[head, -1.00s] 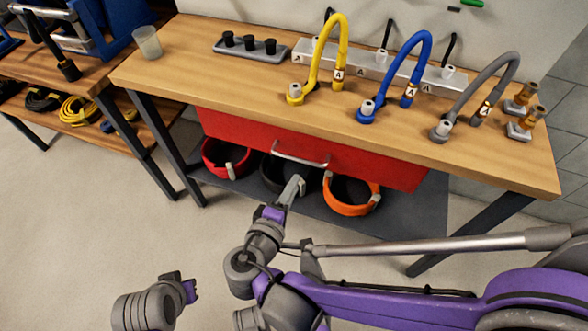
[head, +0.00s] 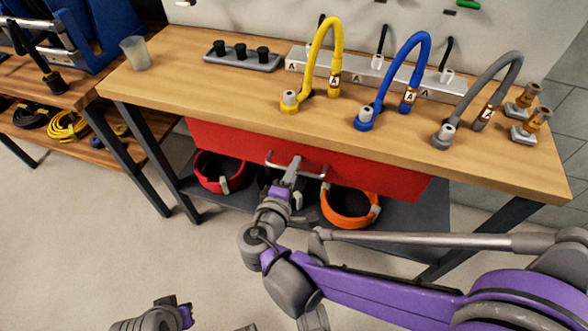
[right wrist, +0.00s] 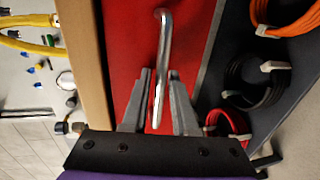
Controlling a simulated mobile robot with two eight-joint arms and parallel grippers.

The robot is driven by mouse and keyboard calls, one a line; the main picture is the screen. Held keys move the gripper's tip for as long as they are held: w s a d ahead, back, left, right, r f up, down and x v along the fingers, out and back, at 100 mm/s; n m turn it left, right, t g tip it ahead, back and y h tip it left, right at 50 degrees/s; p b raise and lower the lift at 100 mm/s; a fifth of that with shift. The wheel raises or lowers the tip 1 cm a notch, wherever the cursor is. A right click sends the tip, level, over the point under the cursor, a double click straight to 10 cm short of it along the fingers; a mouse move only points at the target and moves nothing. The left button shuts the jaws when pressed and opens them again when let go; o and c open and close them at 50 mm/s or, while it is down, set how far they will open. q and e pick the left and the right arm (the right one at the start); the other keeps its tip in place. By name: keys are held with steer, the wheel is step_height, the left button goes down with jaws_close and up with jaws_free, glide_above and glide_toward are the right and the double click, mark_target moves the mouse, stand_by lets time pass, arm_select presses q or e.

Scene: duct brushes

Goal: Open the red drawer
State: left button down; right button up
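The red drawer (head: 375,178) sits under the wooden workbench and looks shut. Its silver bar handle (head: 312,174) is on the front face. My right gripper (head: 293,167) is at the left half of the handle. In the right wrist view my right gripper (right wrist: 160,76) is open, with one finger on each side of the handle bar (right wrist: 163,40) and small gaps between. The red drawer front (right wrist: 130,60) fills the background there. My left gripper (head: 184,312) shows only partly at the bottom of the head view, far from the drawer; its fingers are unclear.
The workbench top (head: 190,85) overhangs the drawer. A grey lower shelf (head: 420,230) holds a red ring (head: 207,185) and an orange ring (head: 335,215). Yellow (head: 315,60), blue (head: 385,85) and grey (head: 478,88) hoses stand on top. Floor in front is clear.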

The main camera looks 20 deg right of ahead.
jaws_close()
stand_by(1.4)
